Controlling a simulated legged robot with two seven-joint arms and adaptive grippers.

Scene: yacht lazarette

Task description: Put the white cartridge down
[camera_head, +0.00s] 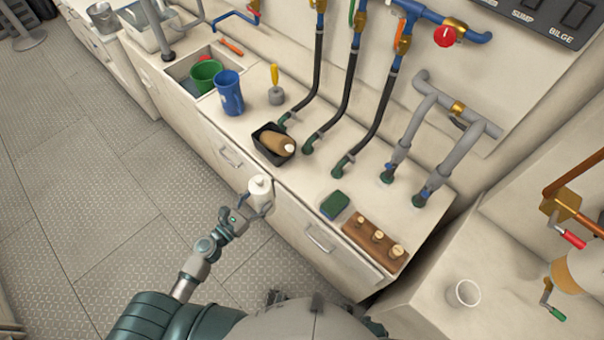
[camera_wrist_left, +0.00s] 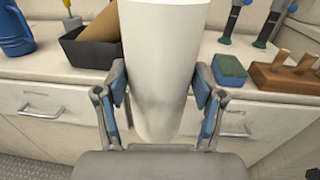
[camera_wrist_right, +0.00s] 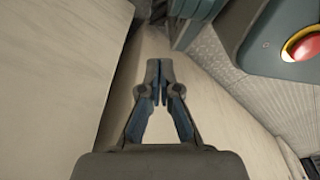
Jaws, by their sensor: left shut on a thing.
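The white cartridge (camera_head: 261,186) is upright in the head view, in front of the counter's drawer fronts. It fills the middle of the left wrist view (camera_wrist_left: 162,70). My left gripper (camera_head: 258,207) is shut on it, with one finger on each side of the cartridge in the left wrist view (camera_wrist_left: 160,98). The cartridge's top end is cut off in that view. My right gripper (camera_wrist_right: 159,70) shows only in the right wrist view; its fingertips are together and nothing is between them.
Bare counter lies between tray and sponge.

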